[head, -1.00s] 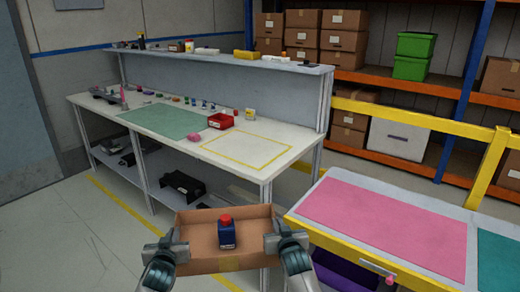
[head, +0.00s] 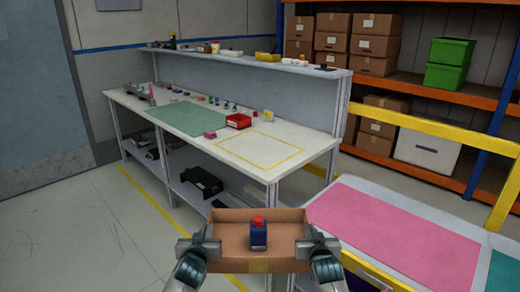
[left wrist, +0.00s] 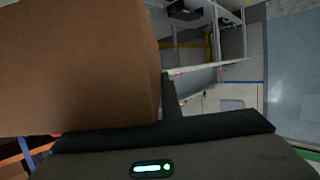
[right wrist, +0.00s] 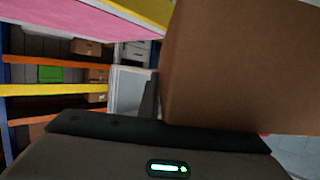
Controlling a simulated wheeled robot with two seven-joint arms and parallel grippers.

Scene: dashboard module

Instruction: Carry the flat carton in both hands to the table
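The flat carton (head: 232,262) is a shallow, open brown box held in front of me, about level. A dark blue bottle with a red cap (head: 258,235) stands upright in it. My left gripper (head: 209,248) is shut on the carton's left wall, and my right gripper (head: 304,248) is shut on its right wall. The carton's brown side fills much of the left wrist view (left wrist: 75,65) and the right wrist view (right wrist: 240,65); the fingertips inside are hidden. The white table (head: 225,140) stands ahead, with a yellow outlined rectangle (head: 260,150) on its near right end.
A red bin (head: 238,121), a green mat (head: 187,116) and several small items lie on the table. Open floor (head: 90,230) lies to the left.

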